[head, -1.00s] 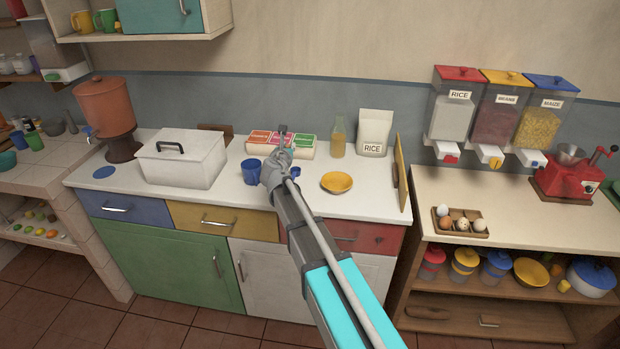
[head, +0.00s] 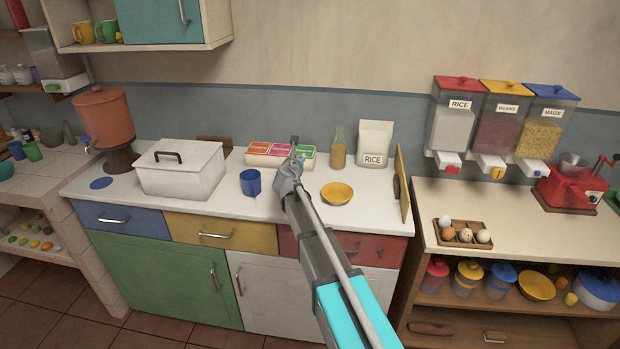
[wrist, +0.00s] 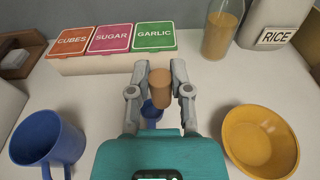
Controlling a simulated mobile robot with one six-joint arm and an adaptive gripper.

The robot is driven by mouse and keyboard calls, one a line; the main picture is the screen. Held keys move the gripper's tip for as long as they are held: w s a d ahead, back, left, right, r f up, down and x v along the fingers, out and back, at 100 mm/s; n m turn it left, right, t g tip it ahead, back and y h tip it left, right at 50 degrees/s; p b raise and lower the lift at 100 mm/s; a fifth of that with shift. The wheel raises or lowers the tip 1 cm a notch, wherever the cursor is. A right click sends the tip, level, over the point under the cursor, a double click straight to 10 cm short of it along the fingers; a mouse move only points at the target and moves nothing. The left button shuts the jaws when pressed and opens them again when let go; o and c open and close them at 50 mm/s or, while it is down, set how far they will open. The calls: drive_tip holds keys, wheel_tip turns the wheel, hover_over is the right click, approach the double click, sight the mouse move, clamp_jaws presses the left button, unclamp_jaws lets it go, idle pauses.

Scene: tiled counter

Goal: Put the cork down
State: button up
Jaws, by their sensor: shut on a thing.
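My gripper (wrist: 159,72) is shut on the cork (wrist: 160,90), a brown cylinder held upright between the two fingertips in the wrist view. In the head view my gripper (head: 293,152) is over the white counter (head: 225,212), in front of the boxes; the cork is too small to tell there. A glass bottle (head: 338,148) with yellowish contents stands at the back of the counter, right of my gripper. It also shows in the wrist view (wrist: 219,35), with its top cut off. The gap under the cork cannot be judged.
A blue mug (head: 250,183) stands left of my gripper and a yellow bowl (head: 337,193) right of it. A small blue thing (wrist: 152,112) shows between the fingers. Labelled boxes (head: 268,153) and a rice bag (head: 375,144) line the back.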

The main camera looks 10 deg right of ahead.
drive_tip(key=b, duration=0.6)
hover_over(312, 181)
drive_tip(key=f, duration=0.6)
drive_tip(key=shift+s+a+f, duration=0.25)
drive_tip(key=shift+s, duration=0.15)
drive_tip(key=shift+w+d+f+b, duration=0.15)
drive_tip(key=shift+d+f+b, duration=0.05)
drive_tip(key=shift+f+b, duration=0.25)
drive_tip(key=shift+w+d+f+b, duration=0.15)
drive_tip(key=shift+f+b, duration=0.25)
drive_tip(key=shift+f, duration=0.05)
drive_tip(key=shift+f+b, duration=1.1)
drive_tip(key=shift+f, duration=0.2)
drive_tip(key=o, duration=0.7)
drive_tip(key=shift+r, duration=0.1)
drive_tip(key=shift+r, duration=0.2)
